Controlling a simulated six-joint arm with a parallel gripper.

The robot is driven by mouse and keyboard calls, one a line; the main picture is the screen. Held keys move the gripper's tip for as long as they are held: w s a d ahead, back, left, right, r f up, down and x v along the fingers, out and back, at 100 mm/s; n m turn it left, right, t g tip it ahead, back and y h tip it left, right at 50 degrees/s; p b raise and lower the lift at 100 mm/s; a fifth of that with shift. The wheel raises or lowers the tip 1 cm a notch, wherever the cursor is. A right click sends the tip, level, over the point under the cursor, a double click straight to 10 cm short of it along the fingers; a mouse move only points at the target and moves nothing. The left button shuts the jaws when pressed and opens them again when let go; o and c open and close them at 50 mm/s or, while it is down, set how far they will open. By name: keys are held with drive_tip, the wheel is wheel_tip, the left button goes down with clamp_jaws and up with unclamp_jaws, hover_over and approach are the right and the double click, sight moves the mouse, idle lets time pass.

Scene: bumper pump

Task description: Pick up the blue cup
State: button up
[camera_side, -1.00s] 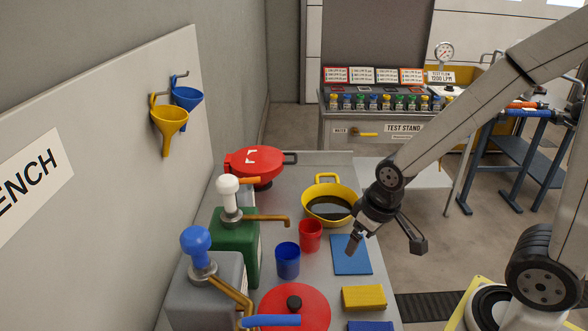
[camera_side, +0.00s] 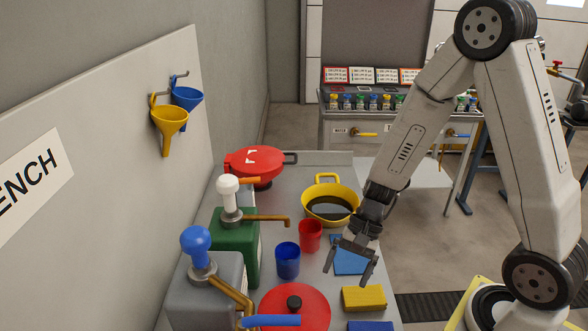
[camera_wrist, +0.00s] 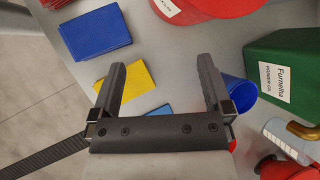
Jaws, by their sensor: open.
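The blue cup (camera_side: 287,262) stands upright on the grey bench, just in front of the red cup (camera_side: 310,236). My gripper (camera_side: 347,276) is open and empty, pointing down, to the right of the blue cup and apart from it. In the wrist view the blue cup (camera_wrist: 238,91) shows right of the right finger, partly hidden by it. The space between the open fingers (camera_wrist: 161,66) shows bare bench and part of a yellow block (camera_wrist: 134,84).
A blue pad (camera_side: 352,263) lies under my gripper, and the yellow block (camera_side: 363,298) is nearer the front. A yellow pan (camera_side: 330,186) with dark liquid stands behind. A green pump box (camera_side: 237,238) and a red lid (camera_side: 312,305) flank the blue cup.

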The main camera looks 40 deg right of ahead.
sight(288, 256)
drive_tip(key=w+d+f+m+t+y, duration=0.1)
drive_tip(key=w+m+t, duration=0.2)
drive_tip(key=m, duration=0.1)
drive_tip(key=w+d+f+m+t+y, duration=0.1)
drive_tip(key=w+f+m+t, duration=0.1)
drive_tip(key=w+m+t, duration=0.1)
drive_tip(key=w+d+f+m+t+y, duration=0.1)
drive_tip(key=w+f+m+t, duration=0.1)
drive_tip(key=w+m, duration=0.3)
drive_tip(key=shift+w+d+f+m+t+y, duration=0.15)
drive_tip(key=shift+d+m+t, duration=0.1)
drive_tip(key=shift+m, duration=0.3)
drive_tip(key=shift+s+d+f+m+t+y, duration=0.15)
drive_tip(key=shift+m+t, duration=0.1)
drive_tip(key=shift+m, duration=0.3)
drive_tip(key=shift+w+d+f+m+t, duration=0.2)
drive_tip(key=shift+w+d+m+t, duration=0.3)
drive_tip(key=shift+d+m+t, duration=0.1)
drive_tip(key=shift+a, duration=0.1)
drive_tip(key=shift+x, duration=1.3)
drive_tip(key=shift+f, duration=0.1)
drive_tip(key=shift+x, duration=2.6)
